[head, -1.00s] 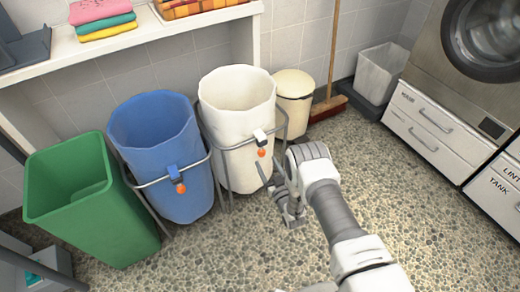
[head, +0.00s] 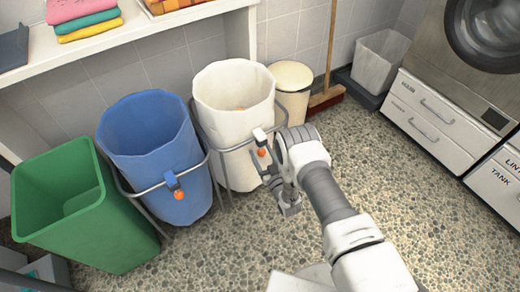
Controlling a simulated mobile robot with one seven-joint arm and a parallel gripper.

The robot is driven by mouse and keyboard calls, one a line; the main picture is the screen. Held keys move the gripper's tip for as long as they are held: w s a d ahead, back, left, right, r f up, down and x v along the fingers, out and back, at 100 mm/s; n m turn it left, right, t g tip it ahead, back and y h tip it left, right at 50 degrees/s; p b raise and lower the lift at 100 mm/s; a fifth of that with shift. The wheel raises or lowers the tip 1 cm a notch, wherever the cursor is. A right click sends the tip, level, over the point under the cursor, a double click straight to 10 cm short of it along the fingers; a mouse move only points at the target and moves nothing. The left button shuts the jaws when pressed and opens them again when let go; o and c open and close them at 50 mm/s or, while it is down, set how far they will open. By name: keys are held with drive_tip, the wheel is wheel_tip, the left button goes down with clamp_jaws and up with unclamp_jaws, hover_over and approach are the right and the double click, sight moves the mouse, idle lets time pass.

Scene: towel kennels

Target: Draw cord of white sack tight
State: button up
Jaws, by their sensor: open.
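The white sack (head: 231,118) hangs open in a metal frame, between the blue sack and a small cream bin. My gripper (head: 275,186) is open at the lower right front of the white sack, just below and right of the orange end. The wrist covers part of the gripper, and I cannot tell whether a finger touches the sack or cord.
The blue sack (head: 155,150) with its own orange end and a green bin (head: 75,205) stand to the left. A cream lidded bin (head: 292,90), a broom (head: 328,95) and a grey bin (head: 380,60) stand behind right. Pebbled floor (head: 420,210) is clear to the right.

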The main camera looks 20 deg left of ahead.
drive_tip(key=shift+w, duration=0.1)
idle(0.3)
clamp_jaws()
idle(1.3)
